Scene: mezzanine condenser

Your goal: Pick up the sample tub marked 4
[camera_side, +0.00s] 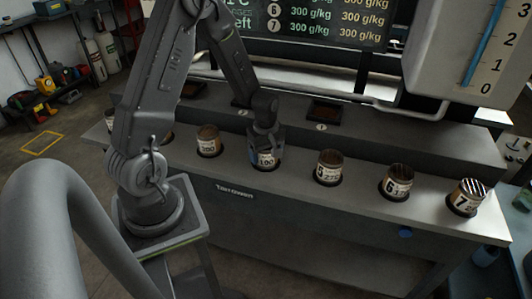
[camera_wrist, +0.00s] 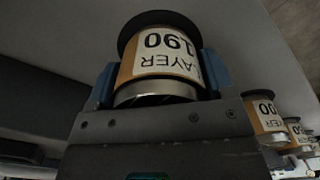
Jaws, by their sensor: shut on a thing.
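My gripper (camera_side: 266,146) is shut on a tub (camera_side: 267,160) with a tan body and a white label, in the row on the grey bench. In the wrist view the blue fingers of the gripper (camera_wrist: 158,78) press on both sides of this tub (camera_wrist: 155,65). Its label is upside down there and seems to read "190" and "LAYER". The tub seems to stand in its dark ring. It is directly left of the tub marked 5 (camera_side: 329,166). The number 4 itself is not readable on it.
Tub 6 (camera_side: 396,182) and tub 7 (camera_side: 468,197) stand further right. A tub labelled 300 (camera_side: 208,141) stands to the left, with another partly hidden behind my arm. A grey raised ledge (camera_side: 380,133) runs behind the row. A gauge panel (camera_side: 470,45) hangs at upper right.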

